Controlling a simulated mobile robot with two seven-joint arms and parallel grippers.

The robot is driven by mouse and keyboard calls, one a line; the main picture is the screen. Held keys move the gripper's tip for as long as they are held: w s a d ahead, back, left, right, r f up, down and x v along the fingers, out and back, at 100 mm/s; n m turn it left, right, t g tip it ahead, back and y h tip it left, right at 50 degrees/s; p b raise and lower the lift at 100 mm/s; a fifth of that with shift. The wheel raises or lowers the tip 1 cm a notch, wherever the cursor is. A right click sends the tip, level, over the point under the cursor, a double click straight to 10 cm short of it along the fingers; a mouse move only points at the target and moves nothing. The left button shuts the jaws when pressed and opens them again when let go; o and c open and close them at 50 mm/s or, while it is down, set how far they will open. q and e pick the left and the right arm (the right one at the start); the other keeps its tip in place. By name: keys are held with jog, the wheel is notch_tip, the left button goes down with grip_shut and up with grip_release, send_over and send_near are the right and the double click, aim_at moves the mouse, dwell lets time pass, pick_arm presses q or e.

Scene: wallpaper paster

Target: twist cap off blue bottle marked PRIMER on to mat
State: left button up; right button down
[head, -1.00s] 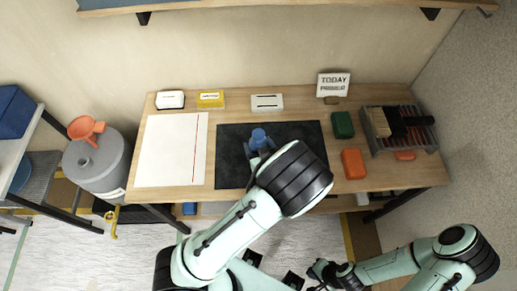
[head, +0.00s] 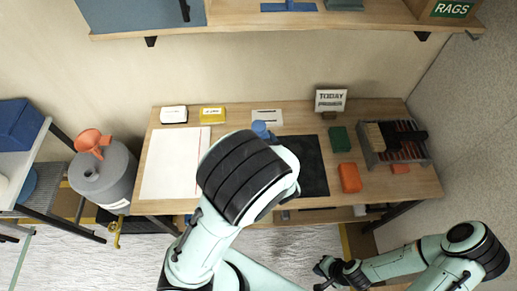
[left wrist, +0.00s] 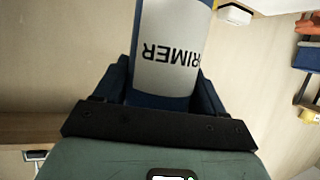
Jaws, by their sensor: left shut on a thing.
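The blue bottle (head: 262,130) shows only its top end in the head view, at the far edge of the black mat (head: 312,172). In the left wrist view the bottle's white label (left wrist: 165,45) reads PRIMER upside down. My left gripper (left wrist: 165,92) is shut on the bottle, a finger on each side; in the head view my own arm hides it. The cap cannot be made out in either view. My right gripper (head: 328,268) is low in the head view, in front of the table and away from the bottle; its jaw opening is too small to judge.
A green block (head: 339,139), an orange block (head: 350,177) and a rack (head: 395,150) stand right of the mat. A white sheet (head: 172,165) lies left. A TODAY PRIMER sign (head: 330,101) stands at the back. A shelf (head: 330,22) hangs above the table.

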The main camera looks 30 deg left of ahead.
aim_at(262, 130)
pick_arm(q)
jog(key=r, duration=0.6)
jog(key=shift+w, duration=0.25)
jog(key=shift+s+r, duration=0.35)
jog(key=shift+r, duration=0.15)
jog(key=shift+w, duration=0.3)
jog(key=o, duration=0.7)
jog(key=shift+s, duration=0.1)
jog(key=c, duration=0.8)
jog(key=shift+w+d+f+m+t+h, duration=0.6)
jog(key=shift+w+d+m+h, duration=0.3)
jog(key=shift+w, duration=0.65)
jog(key=shift+w+d+f+m+t+h, duration=0.7)
jog(key=shift+w+m+h, duration=0.35)
jog(key=shift+w, duration=0.45)
jog(key=shift+w+d+f+m+t+h, duration=0.45)
jog(key=shift+w+d+m+h, duration=0.5)
jog(key=shift+w, duration=0.6)
